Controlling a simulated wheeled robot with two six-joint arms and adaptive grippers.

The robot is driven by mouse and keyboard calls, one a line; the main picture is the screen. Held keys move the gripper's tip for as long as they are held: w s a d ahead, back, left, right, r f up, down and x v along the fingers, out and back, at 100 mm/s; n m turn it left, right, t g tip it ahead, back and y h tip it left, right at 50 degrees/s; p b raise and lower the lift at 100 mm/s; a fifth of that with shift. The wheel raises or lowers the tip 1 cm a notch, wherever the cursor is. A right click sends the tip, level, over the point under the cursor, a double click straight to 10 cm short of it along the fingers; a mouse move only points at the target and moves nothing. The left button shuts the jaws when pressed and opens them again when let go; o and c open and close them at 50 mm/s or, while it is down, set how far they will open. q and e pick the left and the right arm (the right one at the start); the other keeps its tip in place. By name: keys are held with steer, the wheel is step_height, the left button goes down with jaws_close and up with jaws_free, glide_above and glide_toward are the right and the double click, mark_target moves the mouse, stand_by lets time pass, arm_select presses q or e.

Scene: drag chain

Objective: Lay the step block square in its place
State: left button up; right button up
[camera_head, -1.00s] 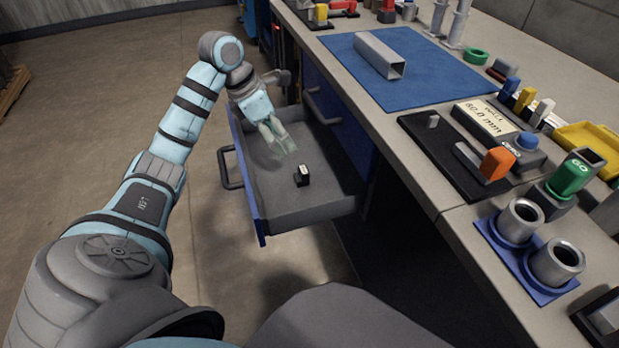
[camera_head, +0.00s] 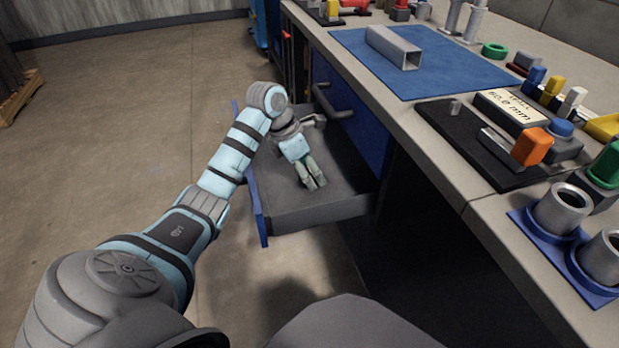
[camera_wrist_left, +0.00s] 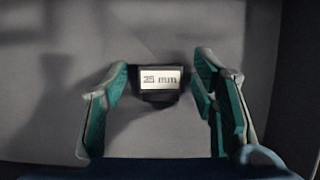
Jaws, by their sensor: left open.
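The step block (camera_wrist_left: 159,84) is a small dark block with a pale label reading "25 mm". In the left wrist view it sits on the drawer floor, between and just beyond the fingertips of my left gripper (camera_wrist_left: 160,90). The fingers are open on either side of it, and I see no contact that I can be sure of. In the head view my left gripper (camera_head: 314,183) points down into the open drawer (camera_head: 315,213) and hides the block. My right gripper is not in view.
The workbench stands to the right with a blue mat (camera_head: 420,75) bearing a grey channel (camera_head: 394,47). Nearer are a black plate (camera_head: 480,150) with an orange-handled part (camera_head: 531,147), a labelled block (camera_head: 511,108) and metal cups (camera_head: 562,208). The drawer walls surround my left gripper.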

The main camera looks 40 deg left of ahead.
arm_select(q)
jaws_close()
steer(key=shift+r, duration=0.25)
step_height(320, 180, up, 4)
steer(key=shift+r+p, duration=0.2)
steer(key=shift+p, duration=1)
step_height(320, 180, up, 15)
steer(key=p, duration=1)
steer(key=shift+r, duration=0.15)
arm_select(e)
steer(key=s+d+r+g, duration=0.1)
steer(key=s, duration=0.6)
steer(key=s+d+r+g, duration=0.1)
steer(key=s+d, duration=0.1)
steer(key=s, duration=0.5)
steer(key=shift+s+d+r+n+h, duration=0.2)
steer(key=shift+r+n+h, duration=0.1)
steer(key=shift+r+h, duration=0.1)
